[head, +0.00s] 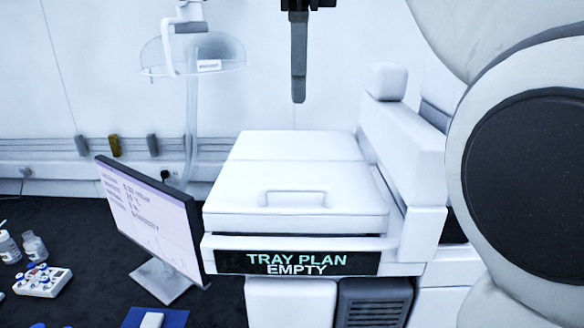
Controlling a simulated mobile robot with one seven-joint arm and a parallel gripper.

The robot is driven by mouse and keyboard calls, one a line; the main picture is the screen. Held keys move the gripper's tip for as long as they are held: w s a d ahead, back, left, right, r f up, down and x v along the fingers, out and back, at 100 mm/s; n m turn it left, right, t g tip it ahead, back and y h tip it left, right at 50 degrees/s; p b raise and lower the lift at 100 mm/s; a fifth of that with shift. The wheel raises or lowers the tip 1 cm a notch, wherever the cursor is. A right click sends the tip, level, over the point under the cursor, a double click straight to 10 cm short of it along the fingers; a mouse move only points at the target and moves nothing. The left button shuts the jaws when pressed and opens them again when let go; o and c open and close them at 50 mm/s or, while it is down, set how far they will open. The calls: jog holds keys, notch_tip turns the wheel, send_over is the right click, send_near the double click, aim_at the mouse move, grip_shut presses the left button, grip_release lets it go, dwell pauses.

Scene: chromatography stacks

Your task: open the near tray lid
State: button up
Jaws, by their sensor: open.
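The near tray lid (330,222) is a white flat cover with a raised bar handle (295,193) near its front edge. It lies closed on the white tray unit, above a black label (298,263) reading "TRAY PLAN EMPTY". A second white panel (295,146) lies flat behind it. My gripper (298,95) hangs at the top centre of the head view, above and beyond the lid and apart from the handle. Only a dark finger shows edge-on; the rest is cut off by the frame's top.
A monitor (150,215) stands close to the unit's left side. A white raised housing (405,145) borders its right. A rack of vials (43,281) and bottles stand at lower left. My large arm link fills the right side.

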aim_at(298, 186)
jog(key=w+f+b, duration=0.1)
jog(key=f, duration=0.4)
jog(key=w+f+b, duration=0.1)
jog(key=f+b, duration=0.1)
jog(key=f, duration=0.4)
jog(key=w+f+b, duration=0.1)
jog(key=f, duration=0.5)
jog(key=shift+w+d, duration=0.1)
jog(key=shift+w, duration=0.1)
grip_shut()
dwell(0.7)
